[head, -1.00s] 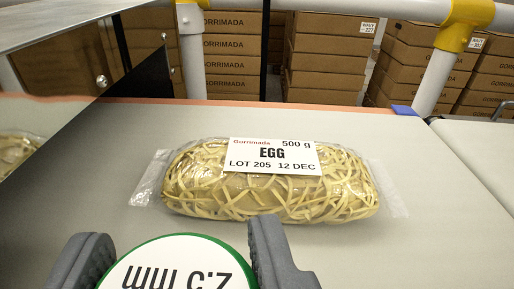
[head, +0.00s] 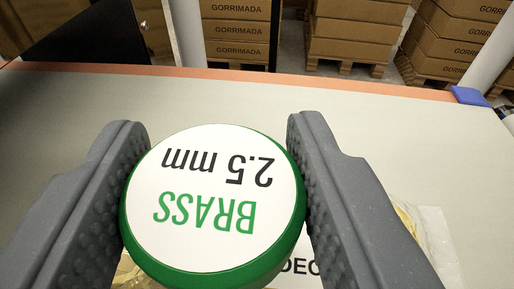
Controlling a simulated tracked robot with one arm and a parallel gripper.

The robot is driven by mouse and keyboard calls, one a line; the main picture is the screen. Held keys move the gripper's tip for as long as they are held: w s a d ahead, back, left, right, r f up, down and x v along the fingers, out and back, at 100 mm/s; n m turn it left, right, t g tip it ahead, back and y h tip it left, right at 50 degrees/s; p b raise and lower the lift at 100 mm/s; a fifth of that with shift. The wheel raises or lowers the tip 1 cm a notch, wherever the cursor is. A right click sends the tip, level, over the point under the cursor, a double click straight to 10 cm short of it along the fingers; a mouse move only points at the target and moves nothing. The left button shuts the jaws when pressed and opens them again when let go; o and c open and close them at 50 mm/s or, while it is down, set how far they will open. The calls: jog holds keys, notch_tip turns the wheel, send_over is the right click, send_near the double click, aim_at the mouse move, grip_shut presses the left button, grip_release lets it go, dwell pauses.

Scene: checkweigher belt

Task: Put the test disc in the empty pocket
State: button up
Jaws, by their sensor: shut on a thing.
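The test disc (head: 212,200) is round with a green rim and a white face. Its face reads "BRASS 2.5 mm", upside down in the head view. My gripper (head: 215,190) is shut on the disc, with one grey ridged finger on each side of it. The disc is held above the belt, in front of a clear-wrapped noodle pack (head: 442,240) that it and the fingers mostly hide. No pocket is in view.
The pale belt (head: 240,100) is bare beyond the disc, up to an orange far edge. A blue block (head: 469,96) sits at the far right corner. A dark panel (head: 85,33) stands at the upper left. Stacked brown cartons (head: 350,27) fill the background.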

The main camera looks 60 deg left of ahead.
aim_at(239, 215)
jog(key=shift+w+a, duration=0.35)
jog(key=shift+w, duration=0.15)
jog(key=shift+w+f+b, duration=0.1)
jog(key=shift+f+b, duration=0.25)
jog(key=shift+f, duration=1.25)
jog(key=shift+f, duration=0.1)
jog(key=o, duration=1)
jog(key=shift+f, duration=0.1)
jog(key=shift+f+b, duration=0.15)
jog(key=shift+b, duration=0.75)
jog(key=shift+p+v, duration=2.15)
jog(key=shift+v, duration=4.75)
jog(key=shift+a, duration=0.1)
